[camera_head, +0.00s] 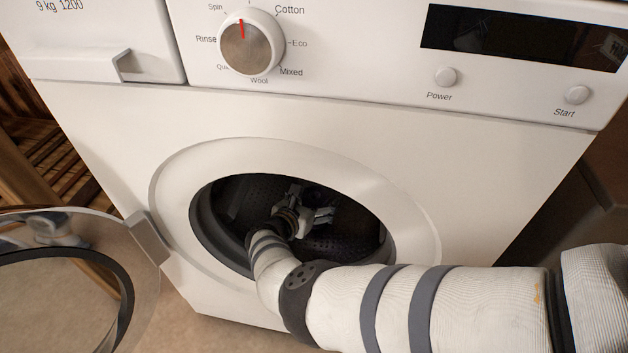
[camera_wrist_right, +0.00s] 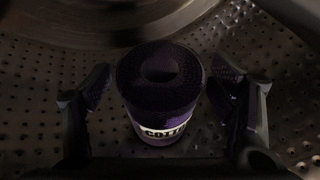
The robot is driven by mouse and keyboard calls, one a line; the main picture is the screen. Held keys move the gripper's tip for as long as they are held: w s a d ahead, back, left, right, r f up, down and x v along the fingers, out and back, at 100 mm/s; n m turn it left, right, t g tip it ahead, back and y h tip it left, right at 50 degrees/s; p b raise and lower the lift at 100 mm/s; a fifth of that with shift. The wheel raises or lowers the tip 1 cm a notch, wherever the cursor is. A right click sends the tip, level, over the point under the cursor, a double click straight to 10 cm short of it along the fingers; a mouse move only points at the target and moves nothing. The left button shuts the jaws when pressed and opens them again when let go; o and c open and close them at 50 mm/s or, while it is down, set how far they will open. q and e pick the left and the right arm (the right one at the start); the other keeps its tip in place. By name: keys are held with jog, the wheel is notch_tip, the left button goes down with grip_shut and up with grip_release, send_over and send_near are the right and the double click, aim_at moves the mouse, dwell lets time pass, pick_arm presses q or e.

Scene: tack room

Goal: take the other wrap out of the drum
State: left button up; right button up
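A dark purple rolled wrap (camera_wrist_right: 160,95) with a white lettered band stands or leans in the drum (camera_wrist_right: 60,65) in the right wrist view. Its top end with a dark hole faces my camera. My right gripper (camera_wrist_right: 165,105) is open, with one finger on each side of the wrap. A gap shows on the left; on the right I cannot tell whether the finger touches it. In the head view my right gripper (camera_head: 305,212) is inside the drum (camera_head: 345,245), and the wrap cannot be made out there. My left gripper is not in view.
The glass door (camera_head: 145,290) hangs open at the left. The control panel with its dial (camera_head: 250,48) is above. Bare floor shows at the lower left.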

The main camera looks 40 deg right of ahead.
jog(key=c, duration=1.2)
jog(key=shift+c, duration=0.2)
